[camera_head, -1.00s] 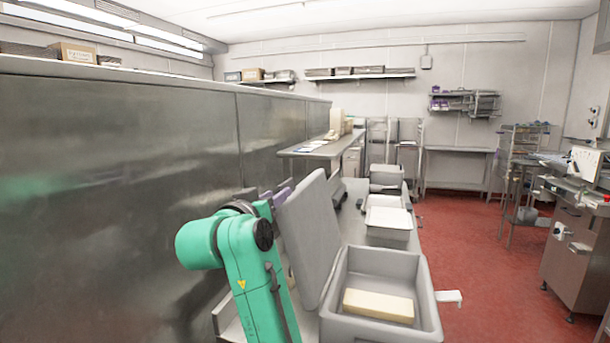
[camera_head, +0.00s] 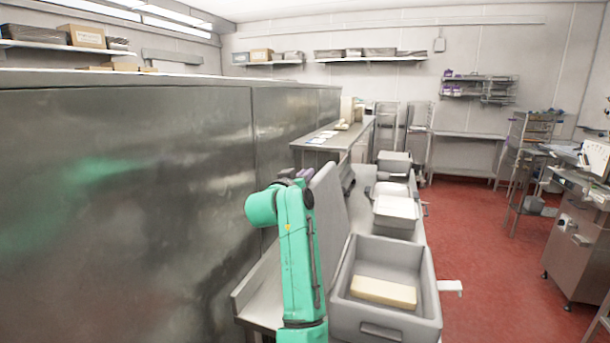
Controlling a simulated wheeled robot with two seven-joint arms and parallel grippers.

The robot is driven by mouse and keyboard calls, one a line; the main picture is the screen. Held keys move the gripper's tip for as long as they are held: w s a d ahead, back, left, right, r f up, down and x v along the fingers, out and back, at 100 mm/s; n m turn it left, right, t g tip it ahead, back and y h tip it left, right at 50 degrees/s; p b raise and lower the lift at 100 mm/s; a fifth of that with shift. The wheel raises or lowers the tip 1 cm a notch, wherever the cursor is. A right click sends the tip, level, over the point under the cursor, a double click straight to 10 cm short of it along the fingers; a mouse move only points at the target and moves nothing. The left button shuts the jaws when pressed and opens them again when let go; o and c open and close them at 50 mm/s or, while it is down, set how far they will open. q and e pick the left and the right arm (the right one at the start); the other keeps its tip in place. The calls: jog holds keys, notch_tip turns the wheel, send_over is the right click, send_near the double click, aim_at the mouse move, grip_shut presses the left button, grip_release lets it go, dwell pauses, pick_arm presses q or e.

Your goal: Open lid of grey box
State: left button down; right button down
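The grey box (camera_head: 349,322) stands open on the metal counter at lower centre, with a pale yellow block (camera_head: 384,291) on its floor. Its grey lid (camera_head: 329,215) is raised, standing steeply along the box's left side. My green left arm rises on the lid's left and covers part of it. A little of my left gripper (camera_head: 294,174), dark and purplish, shows at the lid's top left edge. Its fingertips are hidden, so I cannot tell its opening or whether it touches the lid.
More grey containers (camera_head: 396,222) stand behind the box along the counter. A tall metal partition (camera_head: 150,200) runs along the left. A white bracket (camera_head: 450,287) juts out right of the box. Open red floor (camera_head: 480,240) lies to the right, with a steel cabinet (camera_head: 575,250) beyond.

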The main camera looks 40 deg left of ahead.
pick_arm(q)
jog(key=shift+f, duration=0.15)
pick_arm(e)
jog(key=shift+w, duration=0.3)
dwell(1.0)
